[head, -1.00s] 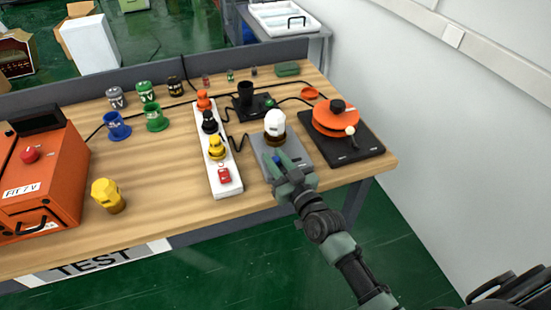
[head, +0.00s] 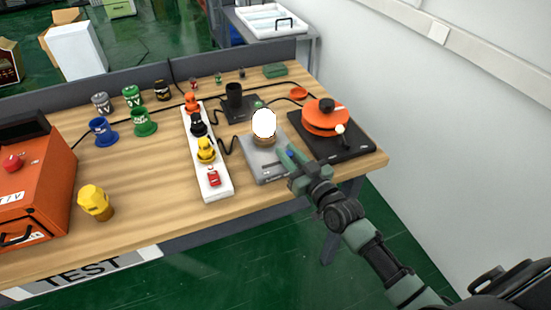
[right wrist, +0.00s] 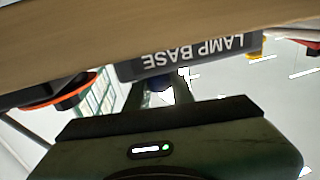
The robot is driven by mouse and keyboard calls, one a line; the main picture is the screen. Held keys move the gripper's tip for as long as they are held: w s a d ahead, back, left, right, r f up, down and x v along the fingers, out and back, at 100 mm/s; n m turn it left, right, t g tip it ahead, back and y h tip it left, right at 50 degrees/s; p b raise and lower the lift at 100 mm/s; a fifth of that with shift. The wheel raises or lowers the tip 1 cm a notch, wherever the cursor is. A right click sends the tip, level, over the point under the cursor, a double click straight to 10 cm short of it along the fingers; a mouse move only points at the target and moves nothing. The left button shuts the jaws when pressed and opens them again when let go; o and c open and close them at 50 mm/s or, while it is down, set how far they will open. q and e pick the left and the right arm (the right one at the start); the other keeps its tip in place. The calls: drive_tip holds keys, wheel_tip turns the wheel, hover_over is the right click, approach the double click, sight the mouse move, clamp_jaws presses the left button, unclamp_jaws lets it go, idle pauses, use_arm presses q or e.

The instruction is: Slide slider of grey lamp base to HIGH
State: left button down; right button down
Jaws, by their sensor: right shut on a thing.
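The grey lamp base (head: 262,170) lies on the wooden table with a bulb (head: 264,123) upright on it. The bulb glows bright white. My right gripper (head: 293,162) is at the right end of the base's front part, shut on the slider, which the fingers mostly hide. A small blue part shows at the fingertips. In the right wrist view the base's front face (right wrist: 195,55) reads LAMP BASE upside down, and a dark blue slider knob (right wrist: 158,84) shows between the fingers. The HIGH marking cannot be read. My left gripper is not in view.
A black plate with an orange round device (head: 326,116) stands close right of the base. A white power strip (head: 217,188) with several plugs lies to its left. The table's front edge is near my right arm.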

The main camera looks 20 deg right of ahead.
drive_tip(key=shift+d, duration=0.1)
drive_tip(key=c, duration=1.2)
unclamp_jaws()
drive_tip(key=shift+d, duration=0.15)
drive_tip(key=shift+s+d+b, duration=0.15)
drive_tip(key=shift+s+d, duration=0.1)
drive_tip(key=shift+s, duration=1.05)
drive_tip(key=shift+s+d+b, duration=0.15)
drive_tip(key=shift+s+d, duration=0.15)
drive_tip(key=shift+s, duration=0.95)
drive_tip(key=shift+s+d+b, duration=0.15)
drive_tip(key=shift+s+d, duration=0.1)
drive_tip(key=shift+s, duration=1.05)
